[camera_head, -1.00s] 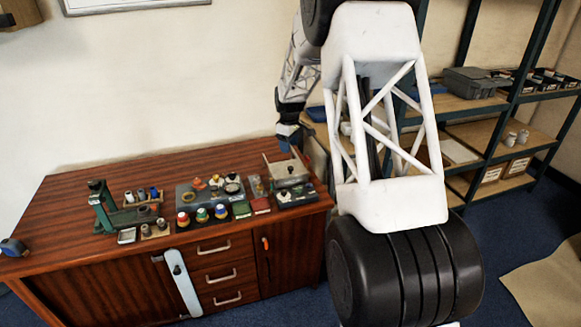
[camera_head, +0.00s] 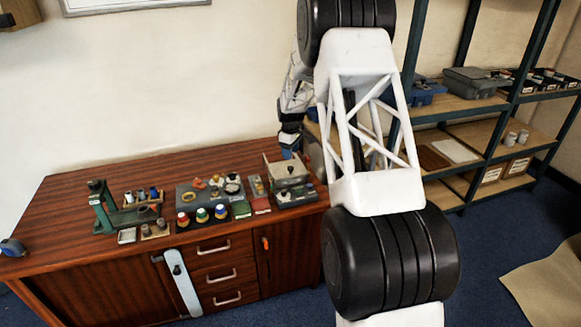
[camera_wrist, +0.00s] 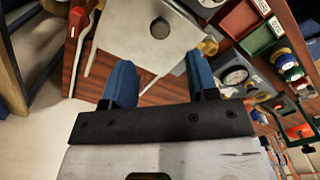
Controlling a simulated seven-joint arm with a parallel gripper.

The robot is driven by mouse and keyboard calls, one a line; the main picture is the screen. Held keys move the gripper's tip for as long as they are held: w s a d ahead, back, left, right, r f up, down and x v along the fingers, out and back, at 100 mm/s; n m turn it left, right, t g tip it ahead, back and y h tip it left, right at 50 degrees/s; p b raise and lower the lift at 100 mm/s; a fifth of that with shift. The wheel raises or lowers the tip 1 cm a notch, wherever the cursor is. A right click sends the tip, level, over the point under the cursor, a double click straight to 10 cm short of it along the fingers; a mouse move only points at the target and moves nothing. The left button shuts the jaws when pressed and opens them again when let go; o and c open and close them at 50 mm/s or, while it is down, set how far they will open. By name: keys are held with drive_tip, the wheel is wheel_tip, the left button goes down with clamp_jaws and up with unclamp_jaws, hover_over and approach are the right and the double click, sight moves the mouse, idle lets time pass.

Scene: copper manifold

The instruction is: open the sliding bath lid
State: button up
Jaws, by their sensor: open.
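The bath (camera_head: 293,190) stands at the right end of the wooden cabinet top. Its pale grey lid (camera_head: 287,169) has a dark round knob. In the wrist view the lid (camera_wrist: 135,38) is a flat plate with the round knob (camera_wrist: 160,28) near the top. My gripper (camera_head: 289,152) is above the bath in the head view. In the wrist view my gripper (camera_wrist: 160,78) has its two blue fingers spread apart, with nothing between them. The knob lies beyond the fingertips, roughly centred between them. I cannot tell the height of the fingers above the lid.
Left of the bath are a grey panel with a dial (camera_head: 232,188), coloured-cap bottles (camera_head: 202,215), and green and red boxes (camera_head: 241,209). A green press (camera_head: 103,210) stands further left. A red-handled tool (camera_wrist: 76,20) lies beside the lid. Shelving (camera_head: 465,150) stands at right.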

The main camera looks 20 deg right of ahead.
sight(290, 167)
drive_tip(key=shift+f, duration=3.7)
clamp_jaws()
